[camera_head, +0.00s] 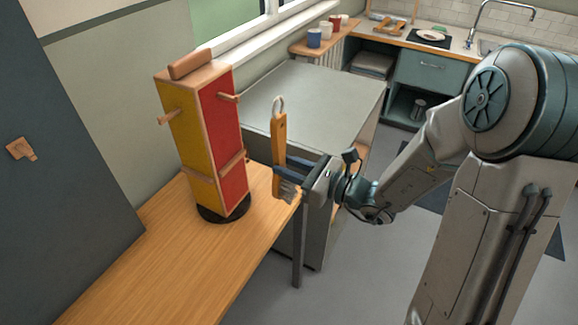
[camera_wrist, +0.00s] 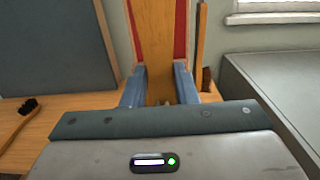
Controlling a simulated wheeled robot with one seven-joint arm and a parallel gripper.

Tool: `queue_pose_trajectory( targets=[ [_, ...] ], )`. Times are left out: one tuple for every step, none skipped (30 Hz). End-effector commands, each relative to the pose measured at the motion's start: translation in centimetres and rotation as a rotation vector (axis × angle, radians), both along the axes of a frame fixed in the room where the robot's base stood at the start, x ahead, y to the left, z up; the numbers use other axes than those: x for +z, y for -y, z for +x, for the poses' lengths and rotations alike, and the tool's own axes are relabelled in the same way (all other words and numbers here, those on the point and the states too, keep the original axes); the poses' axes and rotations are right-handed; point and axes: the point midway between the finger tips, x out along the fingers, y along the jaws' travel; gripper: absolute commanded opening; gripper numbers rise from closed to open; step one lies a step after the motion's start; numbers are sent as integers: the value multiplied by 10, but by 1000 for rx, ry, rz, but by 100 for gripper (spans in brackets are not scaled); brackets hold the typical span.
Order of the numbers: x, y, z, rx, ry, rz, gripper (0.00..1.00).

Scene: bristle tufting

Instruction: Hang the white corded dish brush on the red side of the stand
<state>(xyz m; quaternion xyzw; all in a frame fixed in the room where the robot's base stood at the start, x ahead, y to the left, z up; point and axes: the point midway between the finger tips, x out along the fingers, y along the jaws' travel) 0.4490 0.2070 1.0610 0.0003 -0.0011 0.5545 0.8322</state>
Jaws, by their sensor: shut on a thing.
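My gripper (camera_head: 281,172) is shut on the white corded dish brush (camera_head: 279,138), gripping its flat wooden handle. The brush is upright, its white cord loop (camera_head: 279,105) at the top and its greyish bristles (camera_head: 290,190) below the fingers. In the wrist view the handle (camera_wrist: 157,40) stands between my two blue fingers (camera_wrist: 159,88). The stand (camera_head: 186,130) has a yellow side on the left and a red side (camera_head: 226,135) facing my gripper. A wooden peg (camera_head: 229,97) sticks out high on the red side. The brush is right of the stand, apart from it.
The stand is on a wooden table (camera_head: 165,255). Another brush (camera_wrist: 22,120) with dark bristles lies on the table at the left of the wrist view. A peg (camera_head: 169,117) sticks out of the yellow side. A grey cabinet (camera_head: 315,100) stands behind the brush.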

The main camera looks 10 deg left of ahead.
Motion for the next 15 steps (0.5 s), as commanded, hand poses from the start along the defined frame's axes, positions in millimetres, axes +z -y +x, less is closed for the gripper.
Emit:
queue_pose_trajectory(
  targets=[
    [-1, -2, 1, 1, 0, 1, 3],
    [-1, -3, 1, 1, 0, 0, 3],
    [-2, -5, 2, 1, 0, 0, 3],
    [-2, -7, 3, 2, 0, -1, 3],
    [-2, -9, 4, 2, 0, -1, 3],
    [-3, -11, 5, 3, 1, -1, 3],
    [-3, -13, 5, 3, 1, 0, 3],
    [-3, -15, 6, 3, 0, 0, 3],
    [-4, -18, 7, 2, 0, 0, 3],
    [-4, -20, 8, 3, -1, 0, 3],
    [-5, -22, 9, 3, -1, -1, 3],
    [-5, -25, 10, 4, -1, -1, 3],
    [-5, -27, 11, 4, 0, -1, 3],
    [-6, -28, 12, 3, 0, -1, 3],
    [-6, -31, 13, 2, 0, -1, 3]
  ],
)
